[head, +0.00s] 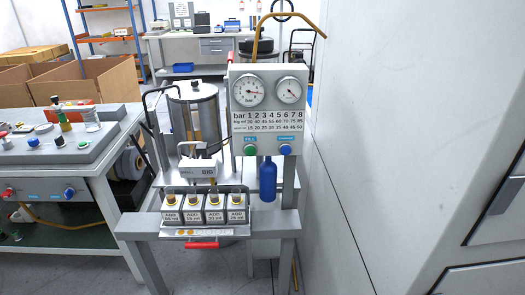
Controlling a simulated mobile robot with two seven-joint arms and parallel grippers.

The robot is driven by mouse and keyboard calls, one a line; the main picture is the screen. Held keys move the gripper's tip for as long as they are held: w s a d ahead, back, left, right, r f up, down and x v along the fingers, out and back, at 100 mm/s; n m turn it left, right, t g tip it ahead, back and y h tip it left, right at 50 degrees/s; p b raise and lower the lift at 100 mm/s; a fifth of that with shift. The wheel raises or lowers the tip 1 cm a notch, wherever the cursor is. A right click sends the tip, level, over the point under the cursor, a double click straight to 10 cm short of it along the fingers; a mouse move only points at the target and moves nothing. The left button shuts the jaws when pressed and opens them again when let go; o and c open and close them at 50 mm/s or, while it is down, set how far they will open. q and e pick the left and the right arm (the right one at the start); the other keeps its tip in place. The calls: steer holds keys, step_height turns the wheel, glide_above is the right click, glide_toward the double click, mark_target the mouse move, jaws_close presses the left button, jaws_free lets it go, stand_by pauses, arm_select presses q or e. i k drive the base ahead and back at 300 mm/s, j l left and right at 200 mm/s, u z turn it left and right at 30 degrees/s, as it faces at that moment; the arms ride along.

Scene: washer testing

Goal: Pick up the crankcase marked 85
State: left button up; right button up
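A row of several small grey box-shaped units with gold caps, likely the crankcases, stands in a metal tray (196,232) on the front of the test stand. Each has a white label on its front: far left (170,214), second (193,215), third (214,215) and far right (236,215). The lower label lines are too small to read surely, so I cannot tell which one is marked 85. All stand upright, side by side. Neither of my grippers is in view.
Behind the row are a metal cylinder (205,115) and a gauge panel (268,115). A blue bottle (268,182) stands right of the row. A red handle (202,246) juts out below the tray. A workbench (60,165) is at left, a large white cabinet (400,130) at right.

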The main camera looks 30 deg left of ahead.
mark_target(172, 212)
steer(key=u, duration=1.3)
